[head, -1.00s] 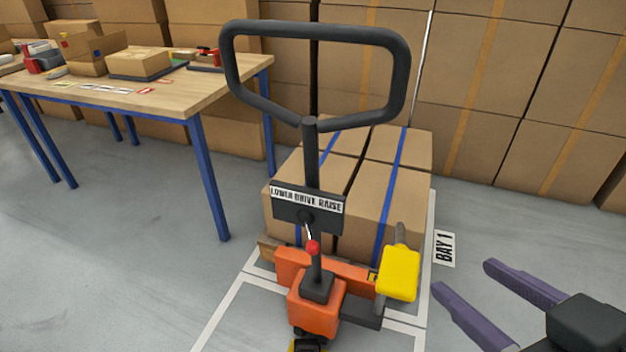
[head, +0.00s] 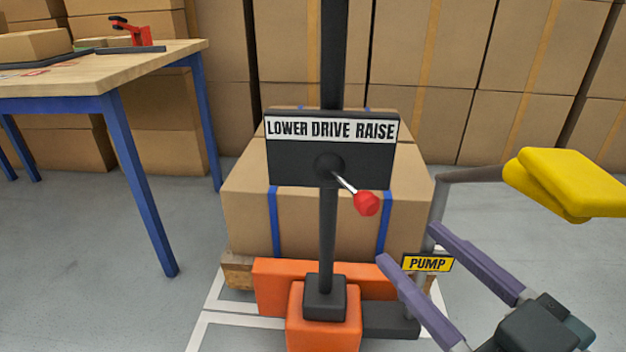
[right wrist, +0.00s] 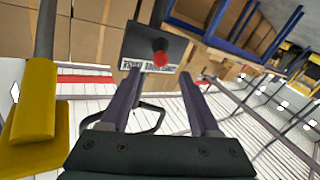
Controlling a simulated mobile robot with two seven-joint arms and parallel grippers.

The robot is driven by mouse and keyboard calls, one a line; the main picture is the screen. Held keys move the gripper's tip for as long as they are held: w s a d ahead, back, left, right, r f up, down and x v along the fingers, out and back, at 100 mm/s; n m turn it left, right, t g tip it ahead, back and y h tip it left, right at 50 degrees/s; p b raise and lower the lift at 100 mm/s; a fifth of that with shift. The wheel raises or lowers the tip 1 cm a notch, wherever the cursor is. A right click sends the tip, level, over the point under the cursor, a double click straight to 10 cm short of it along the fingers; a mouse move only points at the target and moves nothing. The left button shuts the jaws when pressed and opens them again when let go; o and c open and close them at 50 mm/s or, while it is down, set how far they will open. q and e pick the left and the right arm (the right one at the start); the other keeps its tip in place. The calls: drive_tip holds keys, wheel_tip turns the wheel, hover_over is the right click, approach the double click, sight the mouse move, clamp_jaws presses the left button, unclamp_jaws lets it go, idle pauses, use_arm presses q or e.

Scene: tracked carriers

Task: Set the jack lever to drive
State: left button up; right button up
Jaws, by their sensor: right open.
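The jack's selector panel (head: 290,172) is dark, with LOWER, DRIVE and RAISE printed left to right on a white strip (head: 331,129). The lever, a thin silver rod with a red knob (head: 367,203), slants down and right from the central hub, so its knob shows below RAISE. My right gripper (head: 407,243) is open and empty, below and right of the knob, apart from it. In the right wrist view the red knob (right wrist: 160,58) shows ahead, in line with the gap between the fingers (right wrist: 160,82). My left gripper is not in view.
The dark handle post (head: 332,50) rises behind the panel. Strapped cartons (head: 240,215) stand behind. A blue-legged table (head: 140,190) is at left.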

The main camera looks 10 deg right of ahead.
sight(373, 210)
drive_tip(key=b+x, duration=0.2)
drive_tip(key=x, duration=0.7)
drive_tip(key=shift+w+a+r+b, duration=0.1)
drive_tip(key=shift+w+a+b, duration=0.05)
drive_tip(key=shift+w+b, duration=0.2)
clamp_jaws()
idle(0.9)
